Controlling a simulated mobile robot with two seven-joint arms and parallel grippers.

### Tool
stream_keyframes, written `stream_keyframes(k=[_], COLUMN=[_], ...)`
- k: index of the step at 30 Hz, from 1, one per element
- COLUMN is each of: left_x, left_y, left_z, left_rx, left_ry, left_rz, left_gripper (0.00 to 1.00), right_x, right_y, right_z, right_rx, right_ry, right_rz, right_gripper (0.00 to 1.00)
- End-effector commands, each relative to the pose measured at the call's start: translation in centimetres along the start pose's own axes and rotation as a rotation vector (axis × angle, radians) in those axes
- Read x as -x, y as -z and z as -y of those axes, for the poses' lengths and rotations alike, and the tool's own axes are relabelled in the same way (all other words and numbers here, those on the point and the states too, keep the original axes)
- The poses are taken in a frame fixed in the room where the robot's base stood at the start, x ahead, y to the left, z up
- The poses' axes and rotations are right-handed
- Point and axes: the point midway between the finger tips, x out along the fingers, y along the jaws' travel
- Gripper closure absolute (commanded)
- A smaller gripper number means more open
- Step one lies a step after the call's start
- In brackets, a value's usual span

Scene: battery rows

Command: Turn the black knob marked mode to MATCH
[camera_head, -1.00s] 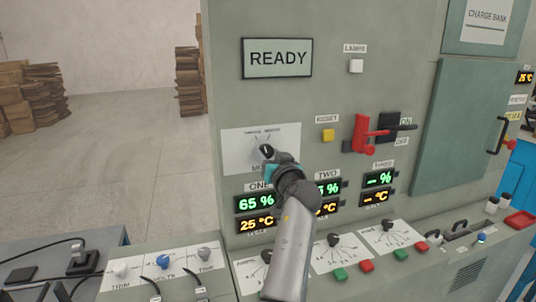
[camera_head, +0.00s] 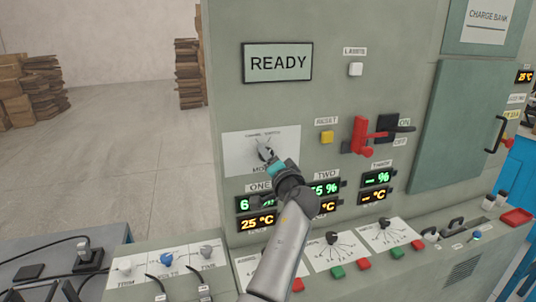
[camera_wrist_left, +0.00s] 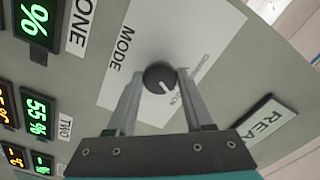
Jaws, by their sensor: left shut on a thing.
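The black mode knob (camera_wrist_left: 159,76) sits on a white plate (camera_wrist_left: 125,70) marked MODE, seen close up in the left wrist view. Its white pointer line runs toward the lower right of that picture. My left gripper (camera_wrist_left: 157,80) is shut on the knob, with one finger on each side. In the head view my left gripper (camera_head: 268,157) reaches the plate (camera_head: 235,154) on the panel and largely covers the knob. The small lettering on the plate is too small to read surely. My right gripper is not in view.
A READY display (camera_head: 277,63) is above the plate. A yellow button (camera_head: 327,137) and a red lever (camera_head: 361,134) are to its right. Number displays (camera_head: 377,179) sit below, partly behind my arm. A sloped console with small knobs (camera_head: 332,238) juts out underneath.

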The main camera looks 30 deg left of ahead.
Motion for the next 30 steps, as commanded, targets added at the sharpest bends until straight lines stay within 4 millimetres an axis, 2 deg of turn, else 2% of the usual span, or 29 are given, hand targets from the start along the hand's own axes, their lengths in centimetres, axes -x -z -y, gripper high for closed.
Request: stream_keyframes(k=[20, 21, 28, 30], left_x=[-0.04, -0.04, -0.03, -0.02], left_y=[0.28, 0.28, 0.16, 0.13], left_z=[0.29, 0.29, 0.18, 0.14], left_rx=[-0.071, -0.07, -0.069, -0.069], left_ry=[0.007, 0.007, 0.004, 0.003], left_rz=[-0.007, -0.008, -0.004, -0.003], left_gripper=[1.0, 0.47, 0.21, 0.19], right_x=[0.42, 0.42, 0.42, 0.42], right_y=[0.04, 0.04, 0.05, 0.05], right_z=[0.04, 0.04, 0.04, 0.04], right_rx=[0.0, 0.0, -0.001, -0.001], right_ry=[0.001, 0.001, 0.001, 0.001], right_rz=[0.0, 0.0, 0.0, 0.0], right_gripper=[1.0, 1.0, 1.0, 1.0])
